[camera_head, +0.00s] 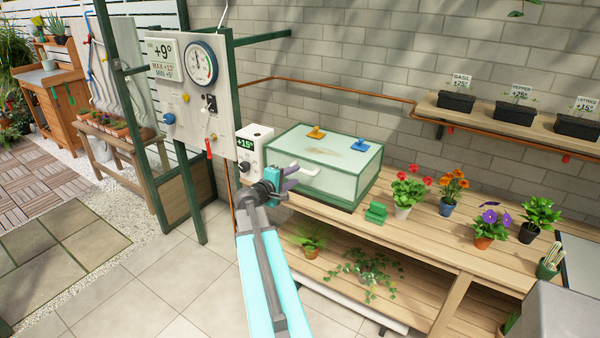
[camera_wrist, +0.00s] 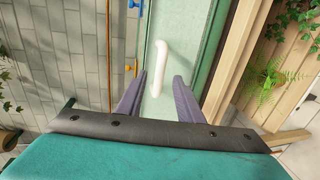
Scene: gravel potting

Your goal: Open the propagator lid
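The propagator (camera_head: 335,178) is a box with pale translucent walls and a green frame on the wooden bench. Its lid (camera_head: 345,153) lies shut on top, with an orange knob (camera_head: 316,132) and a blue knob (camera_head: 361,146). A white handle (camera_head: 304,169) juts from the lid's front. My gripper (camera_head: 291,182) is at the propagator's front left, close to the handle. In the wrist view my gripper (camera_wrist: 160,78) is open, its two dark fingers apart. The handle (camera_wrist: 157,66) shows between and beyond the fingertips; I cannot tell whether they touch.
A white control box (camera_head: 254,146) reading +15° stands left of the propagator. A green block (camera_head: 376,212) and potted flowers (camera_head: 411,190) stand to the right. A gauge panel (camera_head: 182,85) rises at the back left. Paved floor (camera_head: 130,275) is clear in front.

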